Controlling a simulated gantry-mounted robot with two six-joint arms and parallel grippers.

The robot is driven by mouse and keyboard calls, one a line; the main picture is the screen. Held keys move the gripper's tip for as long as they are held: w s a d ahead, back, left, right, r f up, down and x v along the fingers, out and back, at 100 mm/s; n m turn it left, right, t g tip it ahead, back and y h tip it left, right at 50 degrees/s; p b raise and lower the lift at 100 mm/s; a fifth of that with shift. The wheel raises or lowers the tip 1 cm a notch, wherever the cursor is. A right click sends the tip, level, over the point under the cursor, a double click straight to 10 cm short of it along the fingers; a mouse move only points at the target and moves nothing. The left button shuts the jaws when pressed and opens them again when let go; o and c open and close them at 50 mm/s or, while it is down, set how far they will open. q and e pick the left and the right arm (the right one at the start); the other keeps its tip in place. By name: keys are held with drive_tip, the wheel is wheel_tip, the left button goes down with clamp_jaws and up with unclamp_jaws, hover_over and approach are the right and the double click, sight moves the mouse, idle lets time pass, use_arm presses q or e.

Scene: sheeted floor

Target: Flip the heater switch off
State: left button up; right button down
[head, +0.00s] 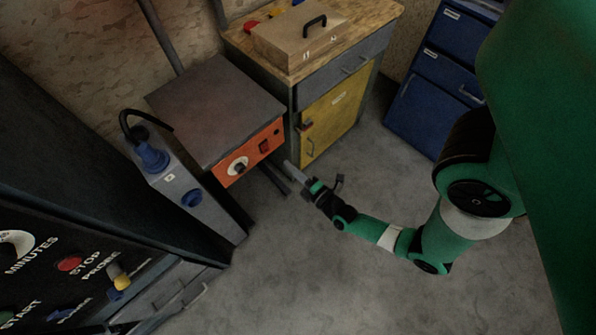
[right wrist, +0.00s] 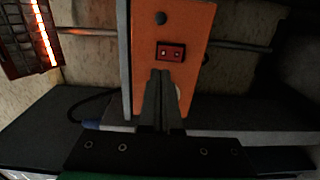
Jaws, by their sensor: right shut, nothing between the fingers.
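The heater's orange control panel (head: 250,152) is on the front of a grey-topped box. It carries a red rocker switch (head: 264,146) between a pale dial (head: 237,166) and a small dark round part. My right gripper (head: 287,166) is shut and empty, just in front of the panel's right end. In the right wrist view the closed fingers (right wrist: 160,74) point at the orange panel (right wrist: 186,22), with their tips just below the red switch (right wrist: 171,51). I cannot tell whether they touch it. The fingers mostly hide the dial. My left gripper is not in view.
Glowing orange bars (right wrist: 43,32) show at the upper left of the right wrist view. A grey socket box with a blue plug (head: 152,158) stands left of the heater. A yellow-door workbench (head: 335,112) stands close on the right. Open floor (head: 300,270) lies in front.

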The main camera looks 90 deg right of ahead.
drive_tip(key=p+v, duration=0.1)
drive_tip(key=v, duration=0.3)
drive_tip(key=shift+s+a+r, duration=0.1)
drive_tip(key=shift+r, duration=0.05)
idle(0.4)
